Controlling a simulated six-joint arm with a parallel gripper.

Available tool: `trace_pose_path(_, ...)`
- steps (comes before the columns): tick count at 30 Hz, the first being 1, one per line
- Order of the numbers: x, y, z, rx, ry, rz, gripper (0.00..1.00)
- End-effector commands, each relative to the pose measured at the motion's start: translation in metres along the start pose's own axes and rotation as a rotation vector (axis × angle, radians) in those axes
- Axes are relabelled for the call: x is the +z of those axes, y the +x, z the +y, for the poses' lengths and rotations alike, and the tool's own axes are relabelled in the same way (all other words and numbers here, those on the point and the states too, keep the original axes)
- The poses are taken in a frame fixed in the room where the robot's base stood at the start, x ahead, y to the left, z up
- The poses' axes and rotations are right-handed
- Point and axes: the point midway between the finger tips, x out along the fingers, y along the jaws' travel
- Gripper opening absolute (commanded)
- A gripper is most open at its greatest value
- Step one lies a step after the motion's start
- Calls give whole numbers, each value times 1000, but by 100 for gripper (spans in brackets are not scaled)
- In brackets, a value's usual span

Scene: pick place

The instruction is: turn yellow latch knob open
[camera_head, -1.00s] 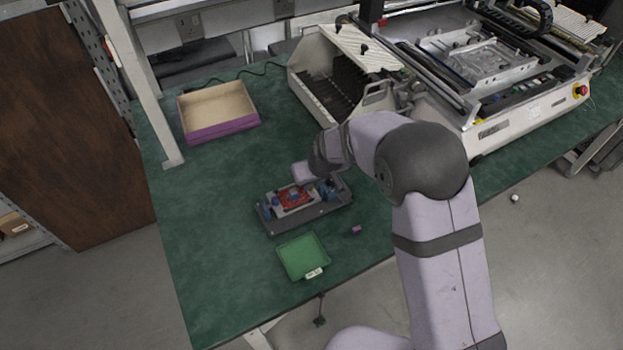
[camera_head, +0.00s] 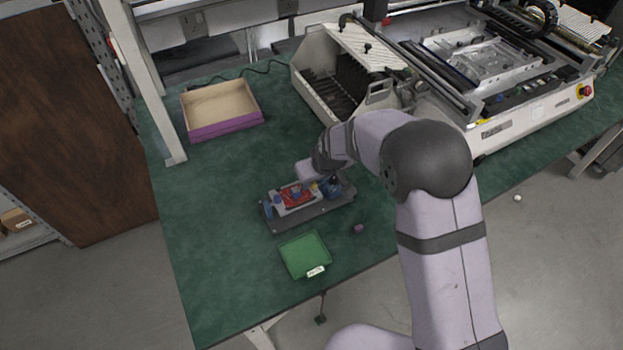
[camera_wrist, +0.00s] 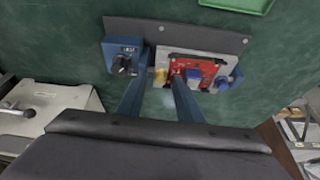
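The yellow latch knob (camera_wrist: 160,77) stands at the edge of a pale plate in the wrist view; a small yellow spot (camera_head: 314,187) shows in the head view. The plate carries a red circuit board (camera_wrist: 193,70) with a blue knob on it, and sits on a dark base (camera_wrist: 180,32). My gripper (camera_wrist: 158,84) is open, its two blue fingers apart, with the yellow knob seen in the gap between the tips. I cannot tell whether either finger touches it. In the head view my gripper (camera_head: 313,179) is above the base and its fingers are mostly hidden.
A blue block with a black dial (camera_wrist: 122,62) and a blue cylinder (camera_wrist: 224,82) flank the board. A green tray (camera_head: 305,255) and a small purple piece (camera_head: 358,229) lie in front. A purple-sided box (camera_head: 221,110) and a large machine (camera_head: 480,80) stand behind.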

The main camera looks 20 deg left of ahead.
Motion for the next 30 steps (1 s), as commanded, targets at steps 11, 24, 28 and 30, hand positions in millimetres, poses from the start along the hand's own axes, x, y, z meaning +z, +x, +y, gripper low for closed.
trace_pose_path(11,1,1,-1,7,18,-2,32)
trace_pose_path(24,2,3,-3,68,164,-2,32)
trace_pose_path(28,2,3,-3,92,220,-2,32)
trace_pose_path(30,2,4,-4,106,253,-2,32)
